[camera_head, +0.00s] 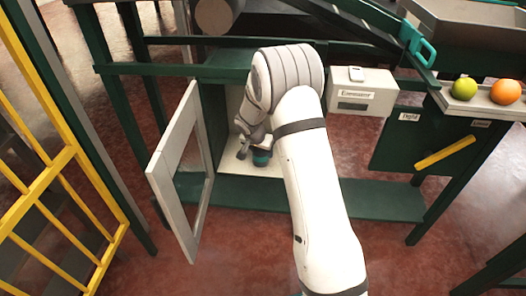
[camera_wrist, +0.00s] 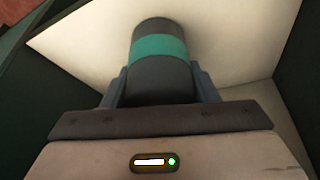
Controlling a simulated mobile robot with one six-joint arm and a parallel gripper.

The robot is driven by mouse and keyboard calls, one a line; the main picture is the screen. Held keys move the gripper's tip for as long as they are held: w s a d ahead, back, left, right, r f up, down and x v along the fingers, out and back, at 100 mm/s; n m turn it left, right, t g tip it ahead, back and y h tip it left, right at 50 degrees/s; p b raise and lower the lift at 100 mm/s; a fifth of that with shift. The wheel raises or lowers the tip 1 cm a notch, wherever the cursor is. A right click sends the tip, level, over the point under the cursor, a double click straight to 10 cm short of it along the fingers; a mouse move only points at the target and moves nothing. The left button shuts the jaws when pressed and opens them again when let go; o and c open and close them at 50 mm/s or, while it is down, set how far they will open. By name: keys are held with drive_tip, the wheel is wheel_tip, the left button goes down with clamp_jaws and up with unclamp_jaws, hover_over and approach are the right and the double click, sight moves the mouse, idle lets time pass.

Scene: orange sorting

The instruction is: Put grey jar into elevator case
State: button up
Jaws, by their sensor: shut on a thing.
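The grey jar (camera_wrist: 160,80), dark with a teal band, is between the two fingers of my gripper (camera_wrist: 160,88) in the wrist view. My gripper is shut on it. In the head view the jar (camera_head: 261,158) shows small at my gripper (camera_head: 251,152), partly hidden by my arm. It is inside the open case with pale inner walls (camera_head: 233,160), low near its floor. I cannot tell whether the jar touches the floor. The pale case door (camera_head: 180,175) stands open to the left.
A white box (camera_head: 362,97) labelled "Eliminator" is right of my arm. A green apple-like fruit (camera_head: 464,89) and an orange (camera_head: 505,92) sit on a ledge at the right. A yellow railing (camera_head: 50,190) stands at the left. A dark green shelf beam (camera_head: 385,203) runs below.

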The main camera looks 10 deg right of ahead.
drive_tip(key=shift+f, duration=0.15)
drive_tip(key=o, duration=1.1)
drive_tip(key=p+v, duration=0.2)
drive_tip(key=v, duration=0.5)
drive_tip(key=shift+r, duration=0.4)
drive_tip(key=s+d+r+n+g, duration=0.1)
drive_tip(key=s+d+r+n, duration=0.2)
drive_tip(key=s+r, duration=0.95)
drive_tip(key=s+n+y, duration=0.1)
drive_tip(key=s, duration=0.6)
drive_tip(key=s+r+n+g+y, duration=0.1)
drive_tip(key=s, duration=0.6)
drive_tip(key=s+r+n, duration=0.1)
drive_tip(key=s+n, duration=0.1)
drive_tip(key=s, duration=0.6)
drive_tip(key=shift+a+r+g+y, duration=0.25)
drive_tip(key=shift+a+g+y, duration=0.05)
drive_tip(key=shift+a+y, duration=0.1)
